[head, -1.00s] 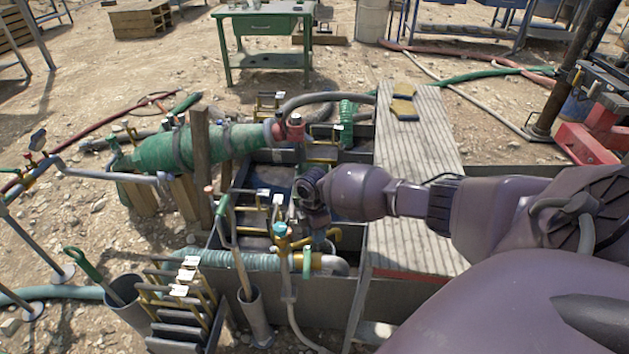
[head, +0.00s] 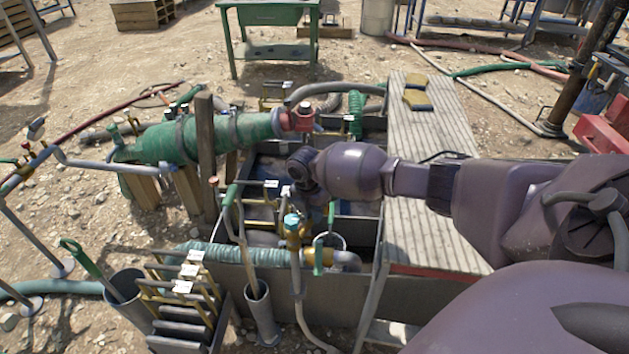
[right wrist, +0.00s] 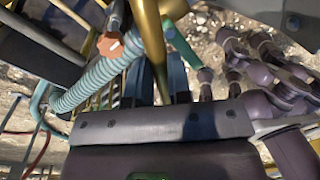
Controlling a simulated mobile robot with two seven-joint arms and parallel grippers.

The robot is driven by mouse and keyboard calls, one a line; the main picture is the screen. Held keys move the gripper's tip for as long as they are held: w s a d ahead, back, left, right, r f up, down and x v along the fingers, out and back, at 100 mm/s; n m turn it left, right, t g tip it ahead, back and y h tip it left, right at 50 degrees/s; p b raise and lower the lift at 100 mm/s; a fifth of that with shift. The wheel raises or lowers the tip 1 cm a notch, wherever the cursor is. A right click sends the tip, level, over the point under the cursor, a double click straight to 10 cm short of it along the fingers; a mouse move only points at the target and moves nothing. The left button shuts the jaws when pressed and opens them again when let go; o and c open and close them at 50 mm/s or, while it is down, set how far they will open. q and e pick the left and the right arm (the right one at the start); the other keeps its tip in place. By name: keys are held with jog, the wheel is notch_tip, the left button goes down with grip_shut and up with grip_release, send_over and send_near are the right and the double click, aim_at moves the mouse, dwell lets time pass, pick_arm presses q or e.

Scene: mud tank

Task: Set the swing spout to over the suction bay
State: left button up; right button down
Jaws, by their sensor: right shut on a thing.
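A brass standpipe with a blue top (head: 291,222) stands at the near edge of the tank; I take it to carry the swing spout, whose exact outline I cannot make out. A green tubular part (head: 318,257) hangs just right of it. My right gripper (head: 303,190) is over the tank beside the standpipe, its fingers mostly hidden by my wrist. In the right wrist view, a brass tube (right wrist: 149,35) passes between the dark fingers (right wrist: 155,85), which are shut on it. The bay under the spout is partly hidden by my arm. My left gripper is not in view.
A pale plank walkway (head: 415,130) lies beside the tank, under my right arm. A green pump body (head: 220,138) and a wooden post (head: 204,130) stand at the back left. Long-handled tools in a grey tube (head: 262,315) and a rack (head: 180,300) crowd the front left.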

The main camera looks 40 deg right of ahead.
dwell(0.4)
jog(key=c, duration=1.1)
grip_release()
jog(key=shift+o, duration=0.2)
jog(key=shift+r, duration=0.1)
jog(key=shift+w+r, duration=0.15)
jog(key=shift+r, duration=0.2)
notch_tip(320, 180, up, 10)
jog(key=w+p, duration=0.1)
jog(key=p, duration=0.1)
jog(key=shift+w+a+f+p, duration=0.15)
jog(key=shift+a+p, duration=0.15)
